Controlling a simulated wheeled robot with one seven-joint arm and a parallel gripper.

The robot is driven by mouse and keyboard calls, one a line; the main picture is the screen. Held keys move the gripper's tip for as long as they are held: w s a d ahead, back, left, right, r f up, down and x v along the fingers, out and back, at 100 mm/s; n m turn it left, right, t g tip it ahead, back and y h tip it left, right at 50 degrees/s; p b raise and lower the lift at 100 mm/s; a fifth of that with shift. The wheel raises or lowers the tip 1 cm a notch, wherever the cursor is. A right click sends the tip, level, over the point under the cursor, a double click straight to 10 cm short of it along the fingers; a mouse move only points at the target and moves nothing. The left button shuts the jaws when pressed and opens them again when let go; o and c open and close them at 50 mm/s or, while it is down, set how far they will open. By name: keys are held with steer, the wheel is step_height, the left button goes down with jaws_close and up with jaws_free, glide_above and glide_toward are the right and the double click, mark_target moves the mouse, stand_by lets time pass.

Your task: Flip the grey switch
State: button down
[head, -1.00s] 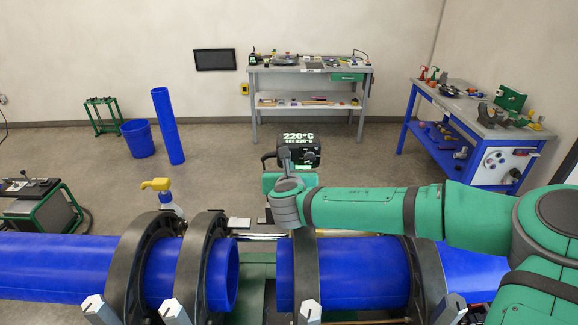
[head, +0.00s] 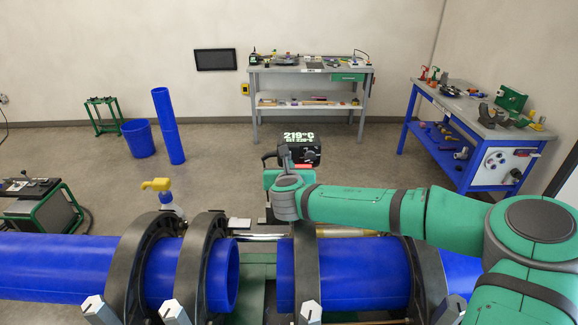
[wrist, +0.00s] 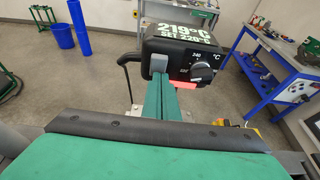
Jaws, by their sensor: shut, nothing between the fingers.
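A black control box (head: 306,152) stands beyond the blue pipes, with a lit display above it reading 219°C. In the wrist view the box (wrist: 205,62) shows a round dial (wrist: 203,70) on its face. My gripper (head: 285,152) is shut and empty, its fingers pointing at the left part of the box's face. In the wrist view my gripper (wrist: 159,68) ends at a grey block left of the dial. I cannot tell the grey switch apart from my fingertips there, nor whether they touch. A red strip (wrist: 183,86) shows under the box.
Blue pipes (head: 60,266) lie in dark clamps (head: 202,265) across the front, with a gap between their ends. A yellow-topped spray bottle (head: 163,197) stands behind them at left. Workbenches (head: 310,72) stand at the back and right.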

steer(key=shift+r, duration=0.1)
stand_by(0.4)
steer(key=shift+d+r, duration=0.1)
steer(key=shift+r, duration=0.6)
